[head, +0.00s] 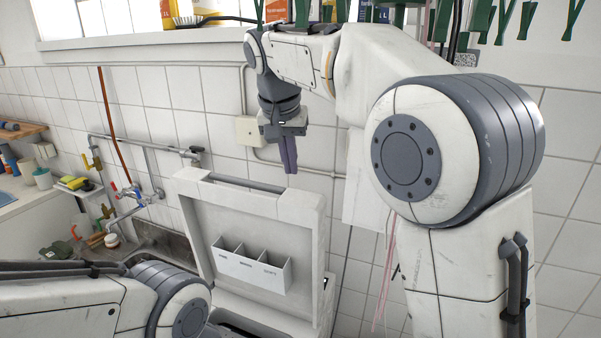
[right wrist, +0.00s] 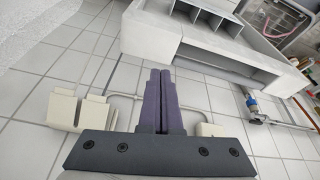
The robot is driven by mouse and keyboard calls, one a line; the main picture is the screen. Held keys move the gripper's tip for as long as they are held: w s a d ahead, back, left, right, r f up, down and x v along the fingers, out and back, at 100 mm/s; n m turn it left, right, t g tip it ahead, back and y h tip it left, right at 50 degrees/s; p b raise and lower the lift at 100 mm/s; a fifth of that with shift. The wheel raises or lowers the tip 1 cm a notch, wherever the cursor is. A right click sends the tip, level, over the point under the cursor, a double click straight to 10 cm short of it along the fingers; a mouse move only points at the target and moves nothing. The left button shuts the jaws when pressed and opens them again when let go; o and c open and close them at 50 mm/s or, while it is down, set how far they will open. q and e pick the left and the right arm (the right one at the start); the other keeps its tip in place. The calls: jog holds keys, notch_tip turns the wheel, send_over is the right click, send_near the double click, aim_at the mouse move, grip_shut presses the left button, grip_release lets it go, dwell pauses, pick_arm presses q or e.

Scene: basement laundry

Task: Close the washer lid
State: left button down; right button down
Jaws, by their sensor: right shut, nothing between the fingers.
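The washer lid (head: 243,225) stands open and upright near the tiled wall in the head view, with a white three-compartment box (head: 252,266) on its inner face. My right gripper (head: 290,172) is shut and empty, pointing down at the right part of the lid's top edge. The washer opening below is mostly hidden by my left arm. My left gripper is out of view.
A sink with taps and pipes (head: 135,195) stands left of the washer. A white wall box (head: 252,131) and pipe lie behind the lid. A shelf above holds a brush (head: 200,20) and boxes. Green hanging items (head: 500,20) are at top right.

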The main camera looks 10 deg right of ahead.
notch_tip(320, 180, up, 3)
jog(key=w+d+m, duration=0.2)
jog(key=w+d, duration=0.1)
jog(key=d+p+x, duration=0.1)
jog(key=p+x, duration=0.1)
jog(key=x, duration=0.8)
jog(key=shift+s+a+r+h+p, duration=0.1)
jog(key=shift+s+a+h+p, duration=0.15)
jog(key=shift+s+a, duration=0.4)
jog(key=shift+s+a+r+h+p, duration=0.15)
jog(key=shift+s+a+p, duration=0.15)
jog(key=shift+s, duration=0.55)
